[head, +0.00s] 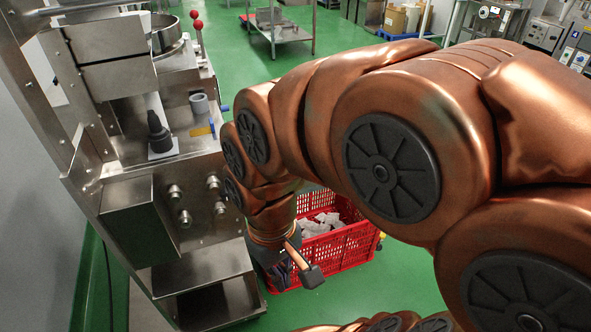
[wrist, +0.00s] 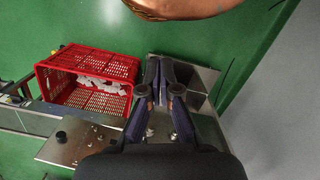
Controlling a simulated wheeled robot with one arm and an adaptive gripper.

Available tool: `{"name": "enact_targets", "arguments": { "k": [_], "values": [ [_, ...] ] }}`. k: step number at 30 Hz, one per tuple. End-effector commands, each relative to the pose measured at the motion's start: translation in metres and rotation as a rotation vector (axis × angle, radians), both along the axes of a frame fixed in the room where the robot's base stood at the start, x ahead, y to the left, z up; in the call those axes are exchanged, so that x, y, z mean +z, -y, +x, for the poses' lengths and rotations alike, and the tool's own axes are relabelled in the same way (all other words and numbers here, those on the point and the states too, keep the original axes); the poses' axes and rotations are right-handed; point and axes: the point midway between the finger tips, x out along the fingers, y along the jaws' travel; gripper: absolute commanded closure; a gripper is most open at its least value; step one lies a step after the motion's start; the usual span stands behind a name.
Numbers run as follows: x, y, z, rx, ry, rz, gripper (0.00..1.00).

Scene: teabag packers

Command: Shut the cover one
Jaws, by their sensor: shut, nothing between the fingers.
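The steel packing machine (head: 205,150) stands at the left in the head view. A box-like metal cover (head: 140,218) juts from its lower front, beside several round knobs. More metal panels (head: 108,62) sit higher up; I cannot tell for sure which part is cover one. My gripper (wrist: 159,68) is shut and empty in the wrist view, its fingers over a metal part of the machine (wrist: 205,118). In the head view my gripper (head: 284,268) hangs low, right of the machine and in front of the red crate.
A red crate (head: 345,262) with white teabags stands on the green floor right of the machine; it also shows in the wrist view (wrist: 60,92). A red-knobbed lever (head: 198,32) rises from the machine top. A steel cart (head: 285,32) stands farther back. Open floor lies between.

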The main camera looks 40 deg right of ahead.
Motion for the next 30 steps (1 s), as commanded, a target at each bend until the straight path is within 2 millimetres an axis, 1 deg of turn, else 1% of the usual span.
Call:
{"name": "enact_targets", "arguments": {
  "k": [1, 2, 5, 6, 8, 9, 11, 12, 14, 15, 17, 18, 20, 21, 24, 27, 30],
  "values": [
    [-0.009, 0.008, 0.017, -0.03, 0.023, 0.003, 1.0],
    [-0.011, 0.013, 0.028, -0.046, 0.04, 0.004, 1.0],
    [-0.019, 0.038, 0.071, -0.106, 0.107, 0.006, 1.0],
    [-0.023, 0.051, 0.088, -0.13, 0.134, 0.005, 1.0],
    [-0.028, 0.072, 0.111, -0.167, 0.174, 0.002, 1.0],
    [-0.03, 0.089, 0.127, -0.194, 0.206, -0.004, 1.0],
    [-0.036, 0.115, 0.147, -0.232, 0.245, -0.014, 1.0],
    [-0.038, 0.135, 0.16, -0.259, 0.273, -0.023, 1.0],
    [-0.044, 0.166, 0.176, -0.298, 0.311, -0.037, 1.0],
    [-0.047, 0.187, 0.185, -0.325, 0.337, -0.049, 1.0],
    [-0.051, 0.218, 0.196, -0.361, 0.374, -0.067, 1.0],
    [-0.054, 0.237, 0.201, -0.383, 0.393, -0.078, 1.0],
    [-0.057, 0.263, 0.205, -0.413, 0.419, -0.095, 1.0],
    [-0.058, 0.28, 0.208, -0.43, 0.437, -0.106, 1.0],
    [-0.06, 0.309, 0.211, -0.461, 0.465, -0.129, 1.0],
    [-0.061, 0.325, 0.211, -0.478, 0.48, -0.141, 1.0],
    [-0.062, 0.331, 0.212, -0.483, 0.484, -0.146, 1.0]
  ]
}}
